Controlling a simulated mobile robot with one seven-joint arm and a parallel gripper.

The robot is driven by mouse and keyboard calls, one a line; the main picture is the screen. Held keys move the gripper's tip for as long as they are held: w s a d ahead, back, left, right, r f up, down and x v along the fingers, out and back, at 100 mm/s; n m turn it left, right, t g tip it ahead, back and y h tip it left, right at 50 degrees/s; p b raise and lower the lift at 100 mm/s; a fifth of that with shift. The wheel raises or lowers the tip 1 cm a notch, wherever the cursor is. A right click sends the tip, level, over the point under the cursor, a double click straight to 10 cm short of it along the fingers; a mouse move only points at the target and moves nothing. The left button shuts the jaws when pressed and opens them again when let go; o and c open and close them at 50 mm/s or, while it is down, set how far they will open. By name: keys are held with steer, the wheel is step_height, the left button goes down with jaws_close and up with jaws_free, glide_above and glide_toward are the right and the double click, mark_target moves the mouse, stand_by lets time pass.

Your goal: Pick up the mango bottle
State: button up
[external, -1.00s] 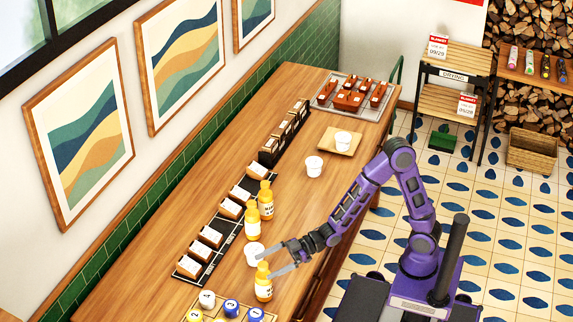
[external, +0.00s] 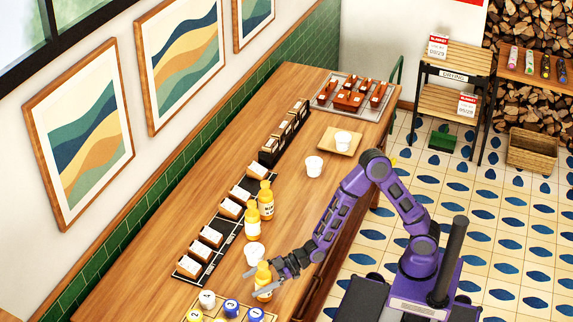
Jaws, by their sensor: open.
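A yellow bottle (external: 263,283) with a white label stands upright near the front end of the wooden counter. My gripper (external: 253,284) is open and low at this bottle. Its fingers reach leftward around the bottle, one on the far side and one on the near side; I cannot tell whether they touch it. Two similar yellow bottles stand farther back, one (external: 252,224) and another (external: 266,201) close behind it. The labels are too small to read, so I cannot tell which bottle is mango.
A white cup (external: 254,254) stands close behind the bottle at my gripper. A tray of numbered balls (external: 231,308) lies just in front. A black rack of boxes (external: 210,237) runs along the left. The counter's middle is mostly clear around another white cup (external: 313,166).

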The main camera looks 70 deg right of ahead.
jaws_close()
stand_by(0.4)
